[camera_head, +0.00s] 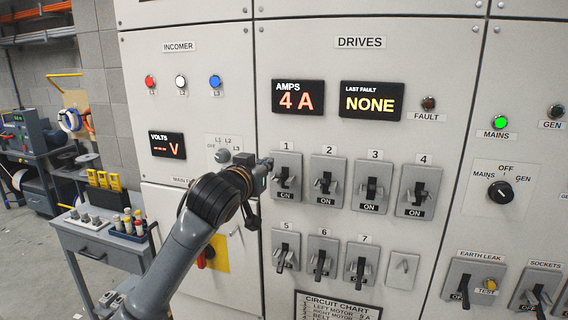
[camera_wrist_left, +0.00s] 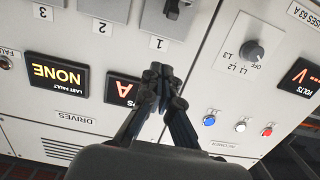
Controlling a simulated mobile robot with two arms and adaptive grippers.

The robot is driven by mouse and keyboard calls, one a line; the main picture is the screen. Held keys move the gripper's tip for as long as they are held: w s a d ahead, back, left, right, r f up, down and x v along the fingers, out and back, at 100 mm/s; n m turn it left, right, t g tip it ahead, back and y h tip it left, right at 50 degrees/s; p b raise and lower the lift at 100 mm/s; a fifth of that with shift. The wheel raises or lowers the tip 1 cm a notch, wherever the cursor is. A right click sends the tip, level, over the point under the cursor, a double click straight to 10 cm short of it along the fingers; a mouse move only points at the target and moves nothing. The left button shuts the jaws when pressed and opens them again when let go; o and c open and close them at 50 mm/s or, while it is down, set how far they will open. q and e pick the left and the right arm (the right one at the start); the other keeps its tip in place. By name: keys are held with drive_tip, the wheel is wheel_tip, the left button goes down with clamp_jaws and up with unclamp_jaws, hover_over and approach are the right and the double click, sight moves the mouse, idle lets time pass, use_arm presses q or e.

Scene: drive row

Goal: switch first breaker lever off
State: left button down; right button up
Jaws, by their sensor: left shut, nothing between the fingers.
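The first breaker (camera_head: 287,168) is a grey plate under the label 1 in the DRIVES panel, with a dark lever and a visible ON label at its lower edge. Its lever stands raised like those of breakers 2 to 4. My left gripper (camera_head: 266,165) is at the upper left edge of this breaker. In the left wrist view the gripper (camera_wrist_left: 161,76) is shut and empty, in front of the panel by the label 1. Part of the breaker (camera_wrist_left: 168,14) shows beyond the fingertips, cut by the picture edge. I cannot tell whether they touch. My right gripper is not in view.
Breakers 2 (camera_head: 326,181), 3 (camera_head: 371,187) and 4 (camera_head: 418,190) stand to the right. Breakers 5 (camera_head: 285,251), 6 (camera_head: 321,257) and 7 (camera_head: 360,264) below have levers pointing down. A selector knob (camera_wrist_left: 253,50) is near the gripper. A tool cart (camera_head: 95,242) stands at left.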

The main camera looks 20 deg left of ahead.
use_arm(q)
drive_tip(key=shift+a+r, duration=0.15)
drive_tip(key=shift+a, duration=0.05)
drive_tip(key=p, duration=0.5)
hover_over(282, 176)
drive_tip(key=a, duration=0.1)
drive_tip(key=shift+s+f, duration=0.2)
drive_tip(key=shift+f, duration=0.15)
drive_tip(key=f, duration=0.1)
drive_tip(key=s+f+p, duration=0.1)
drive_tip(key=f+p, duration=0.1)
drive_tip(key=f, duration=0.1)
drive_tip(key=shift+s, duration=0.25)
drive_tip(key=shift+w, duration=0.1)
